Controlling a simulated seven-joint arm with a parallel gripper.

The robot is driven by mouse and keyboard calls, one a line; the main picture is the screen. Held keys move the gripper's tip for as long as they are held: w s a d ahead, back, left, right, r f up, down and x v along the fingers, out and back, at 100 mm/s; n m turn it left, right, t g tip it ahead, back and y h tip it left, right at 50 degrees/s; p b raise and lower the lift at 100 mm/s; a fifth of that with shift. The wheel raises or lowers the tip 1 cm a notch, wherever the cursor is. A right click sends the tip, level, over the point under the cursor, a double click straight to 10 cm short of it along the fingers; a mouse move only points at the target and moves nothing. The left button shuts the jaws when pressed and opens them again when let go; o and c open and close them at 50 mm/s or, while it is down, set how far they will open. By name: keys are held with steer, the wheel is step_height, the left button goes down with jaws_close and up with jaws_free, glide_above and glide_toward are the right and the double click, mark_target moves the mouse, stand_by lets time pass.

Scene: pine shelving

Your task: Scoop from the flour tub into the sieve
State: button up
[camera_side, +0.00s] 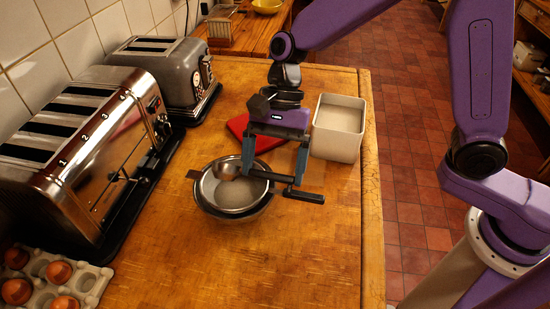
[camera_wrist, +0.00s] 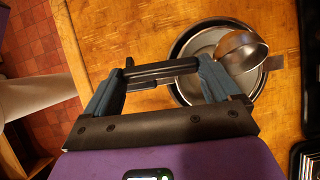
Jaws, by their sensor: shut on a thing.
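The flour tub (camera_side: 337,146) is a pale square container at the right of the worktop, with an even, pale surface inside. The round metal sieve (camera_side: 234,205) sits in a dark bowl left of the tub; it also shows in the wrist view (camera_wrist: 200,43). My gripper (camera_side: 274,175) is shut on the dark handle of a metal scoop (camera_side: 227,169). The scoop's round cup is over the sieve's far-left part, and in the wrist view the cup (camera_wrist: 241,50) looks tipped. I cannot tell whether it holds flour or touches the rim.
Two toasters (camera_side: 100,150) (camera_side: 170,75) line the left wall. An egg tray (camera_side: 50,282) with several brown eggs stands front left. A red board (camera_side: 255,134) lies behind the sieve. The worktop's front is clear; its right edge drops to the tiled floor.

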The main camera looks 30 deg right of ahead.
steer(key=shift+s+a+f+t+h, duration=0.2)
steer(key=shift+s+a+t+h, duration=0.1)
steer(key=shift+t+h, duration=0.6)
steer(key=shift+s+a+f+t+h, duration=0.15)
steer(key=shift+a+t+h, duration=0.15)
steer(key=shift+t+h, duration=0.55)
step_height(320, 180, up, 2)
steer(key=t+h, duration=0.2)
steer(key=h, duration=0.1)
steer(key=shift+r, duration=0.15)
steer(key=shift+r+t+h, duration=0.4)
steer(key=shift+t+h, duration=0.05)
steer(key=shift+h, duration=0.1)
